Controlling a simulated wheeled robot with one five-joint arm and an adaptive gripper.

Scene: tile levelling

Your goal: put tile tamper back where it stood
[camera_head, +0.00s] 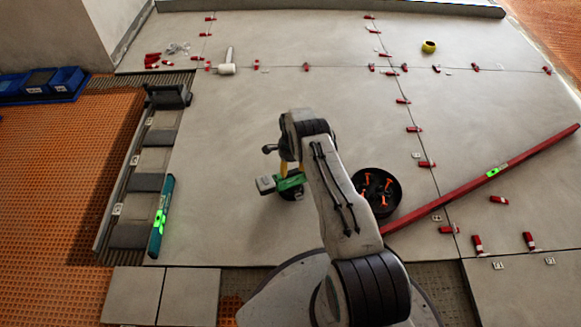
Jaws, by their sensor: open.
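The tile tamper (288,181), as far as I can tell, is the green and black tool with a light grey block at its left end. It appears to rest on the large grey tiles near the middle of the view. My gripper (281,166) is directly over it, with its jaws open. My gripper and wrist hide part of the tamper, so I cannot tell whether the fingers touch it.
A black bucket (352,187) with orange-handled items stands right of my arm. A long red bar (470,183) lies diagonally at right. A teal level (155,240) lies at left. A white mallet (228,67) and red wedges (153,58) lie behind. Tile left of the tamper is clear.

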